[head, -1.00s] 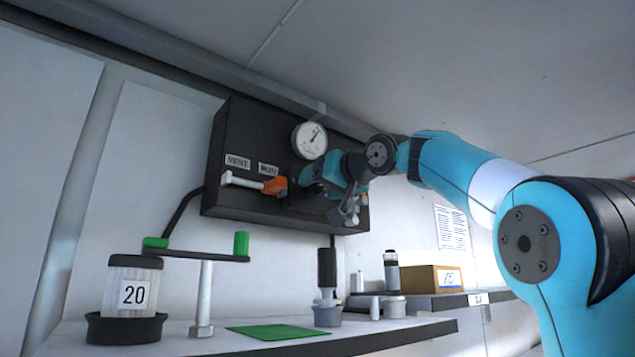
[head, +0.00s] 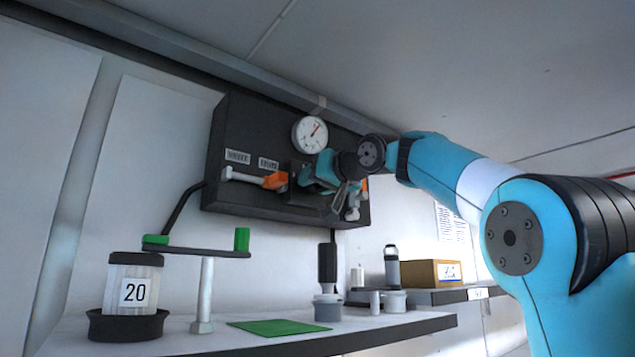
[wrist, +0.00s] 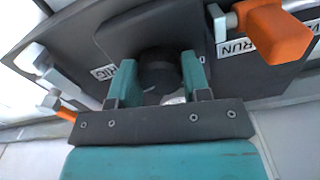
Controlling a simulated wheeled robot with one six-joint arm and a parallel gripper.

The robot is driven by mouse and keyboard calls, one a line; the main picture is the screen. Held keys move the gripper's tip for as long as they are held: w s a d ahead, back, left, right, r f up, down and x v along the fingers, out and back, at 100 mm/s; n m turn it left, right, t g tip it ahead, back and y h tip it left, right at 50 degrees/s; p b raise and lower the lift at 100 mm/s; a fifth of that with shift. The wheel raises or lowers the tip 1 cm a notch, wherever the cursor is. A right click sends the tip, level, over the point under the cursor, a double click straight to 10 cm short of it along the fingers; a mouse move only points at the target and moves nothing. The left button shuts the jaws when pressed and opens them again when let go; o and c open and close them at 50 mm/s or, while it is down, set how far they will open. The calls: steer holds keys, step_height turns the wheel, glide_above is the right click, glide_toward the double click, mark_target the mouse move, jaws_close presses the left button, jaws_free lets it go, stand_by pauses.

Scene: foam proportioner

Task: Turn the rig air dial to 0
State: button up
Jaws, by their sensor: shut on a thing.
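The rig air dial (wrist: 160,72) is a dark round knob on the dark panel, beside a label of which "IG" (wrist: 103,72) can be read in the wrist view. My gripper (wrist: 163,80) has one teal finger on each side of the knob and is shut on it. My own wrist partly hides the dial there.
An orange-and-white lever (head: 275,181) sits left of my gripper in the head view; it is close beside it in the wrist view (wrist: 275,35). Another white lever with orange (wrist: 65,113) is on the other side.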

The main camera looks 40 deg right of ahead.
steer(key=shift+n, duration=0.3)
steer(key=n+b, duration=0.1)
steer(key=n, duration=0.2)
steer(key=shift+d+f, duration=0.1)
steer(key=n, duration=0.4)
steer(key=shift+n+b, duration=0.3)
steer(key=shift+b, duration=0.05)
steer(key=n, duration=0.3)
steer(key=shift+n+b, duration=0.35)
steer(key=shift+n, duration=0.05)
steer(key=n, duration=0.4)
steer(key=shift+b, duration=0.35)
steer(key=n, duration=0.6)
steer(key=shift+n+b, duration=0.4)
steer(key=n, duration=0.7)
